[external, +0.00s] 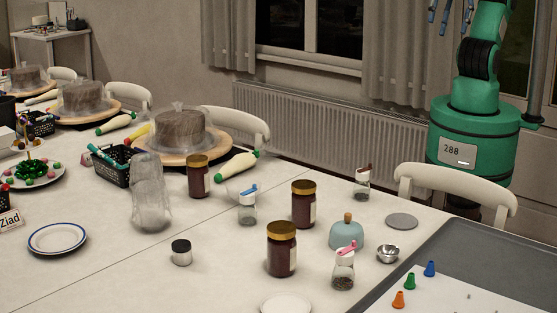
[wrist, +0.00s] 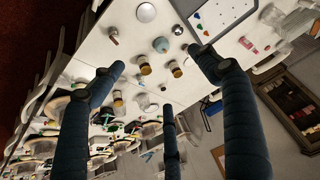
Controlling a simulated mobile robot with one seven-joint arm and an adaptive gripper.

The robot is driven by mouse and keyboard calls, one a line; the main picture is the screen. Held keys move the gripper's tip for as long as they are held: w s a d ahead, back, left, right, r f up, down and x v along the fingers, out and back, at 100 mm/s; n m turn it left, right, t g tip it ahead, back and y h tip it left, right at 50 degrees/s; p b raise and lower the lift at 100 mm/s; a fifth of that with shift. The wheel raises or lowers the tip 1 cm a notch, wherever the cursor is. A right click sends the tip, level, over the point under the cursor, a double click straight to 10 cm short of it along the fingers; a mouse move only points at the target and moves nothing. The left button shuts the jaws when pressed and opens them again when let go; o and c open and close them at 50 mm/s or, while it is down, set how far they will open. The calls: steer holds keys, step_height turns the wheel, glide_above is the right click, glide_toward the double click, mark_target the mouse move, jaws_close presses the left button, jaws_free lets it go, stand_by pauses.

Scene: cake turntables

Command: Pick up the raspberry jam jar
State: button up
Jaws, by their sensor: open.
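Three dark red jars with gold lids stand upright on the white table: a front jar (external: 282,254), a middle jar (external: 304,208) and a back jar (external: 198,180). Their labels are too small or turned away, so I cannot tell which is raspberry. In the wrist view, two gold-lidded jars (wrist: 145,70) (wrist: 175,68) show beyond my fingers. My gripper (wrist: 158,72) has its dark blue fingers spread, open and empty, high above the table. In the external view only the fingertips of my gripper (external: 445,10) show at the top edge, well away from the jars.
Around the jars stand a teal lidded pot (external: 346,236), a pink-topped shaker (external: 343,270), a blue-topped shaker (external: 247,208), a metal bowl (external: 388,254) and stacked clear cups (external: 150,195). A grey tray (external: 480,255) lies at right. A chair (external: 455,190) stands behind the table.

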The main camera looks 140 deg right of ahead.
steer(key=w+d+f+g, duration=0.15)
steer(key=w+d, duration=0.25)
steer(key=w, duration=0.9)
steer(key=n+g+p, duration=0.1)
steer(key=n+g, duration=0.1)
steer(key=g, duration=0.2)
glide_above(304, 184)
step_height(304, 184, down, 32)
steer(key=shift+f, duration=0.2)
steer(key=shift+f, duration=0.1)
steer(key=shift+f+b, duration=0.35)
steer(key=shift+f, duration=3.85)
